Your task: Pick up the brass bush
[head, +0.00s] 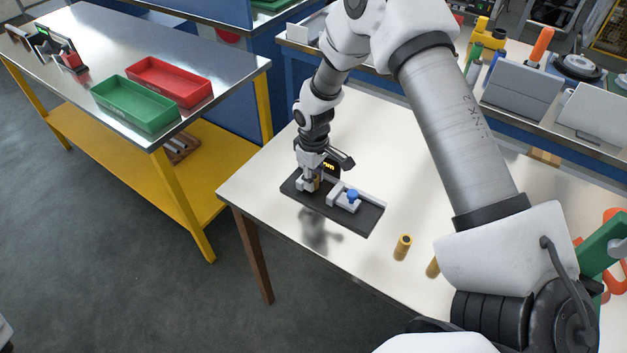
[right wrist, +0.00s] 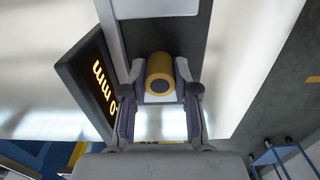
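A brass bush (right wrist: 160,75) shows in the right wrist view as a yellow cylinder with a dark hole in its end. My right gripper (right wrist: 161,80) has its fingertips against both sides of it and looks shut on it. In the head view my right gripper (head: 311,183) points down at the left end of a dark gauge base (head: 358,217), and only a sliver of the bush shows between its fingers. Whether the bush still touches the base is hidden. My left gripper is not in view.
The gauge's lit display (right wrist: 94,86) stands close beside the gripper. A grey slide with a blue knob (head: 352,195) sits on the base. Red (head: 170,82) and green (head: 135,104) trays are on the left bench.

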